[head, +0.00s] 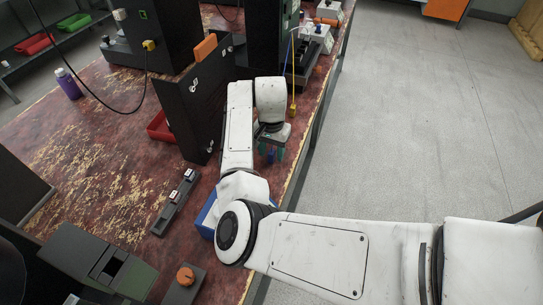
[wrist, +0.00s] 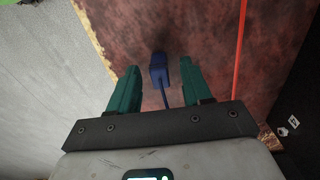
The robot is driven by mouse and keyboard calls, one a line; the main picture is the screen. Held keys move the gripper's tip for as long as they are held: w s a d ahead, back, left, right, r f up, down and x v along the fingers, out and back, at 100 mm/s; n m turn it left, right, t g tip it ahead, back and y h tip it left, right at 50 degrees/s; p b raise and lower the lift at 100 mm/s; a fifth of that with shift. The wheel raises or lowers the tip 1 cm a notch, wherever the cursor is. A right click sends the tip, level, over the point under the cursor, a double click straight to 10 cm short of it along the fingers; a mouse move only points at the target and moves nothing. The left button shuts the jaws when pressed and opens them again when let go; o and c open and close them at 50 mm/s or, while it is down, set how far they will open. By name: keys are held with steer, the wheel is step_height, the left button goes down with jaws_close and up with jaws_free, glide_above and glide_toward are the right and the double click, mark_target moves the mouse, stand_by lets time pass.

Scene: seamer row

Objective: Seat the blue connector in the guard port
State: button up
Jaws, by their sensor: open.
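The blue connector (wrist: 160,74) shows in the wrist view over the worn red tabletop, with a thin blue cable running from it toward my palm. My gripper (wrist: 159,82) has its two teal fingers apart, one to each side of the connector, with visible gaps. In the head view the gripper (head: 275,151) points down near the table's right edge, and a bit of blue shows beside its fingers. Whether the connector touches the table is unclear. A dark upright guard panel (head: 187,105) with small white marks stands left of my arm. I cannot make out the port for certain.
A yellow connector (head: 292,110) on a yellow cable is just behind my gripper. A red tray (head: 158,127) is by the panel, and a dark strip with switches (head: 175,202) lies nearer. A red line (wrist: 240,50) crosses the wrist view's right side. Open floor lies right.

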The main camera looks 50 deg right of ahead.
steer(key=shift+c, duration=0.3)
jaws_close()
steer(key=shift+r, duration=0.1)
stand_by(0.4)
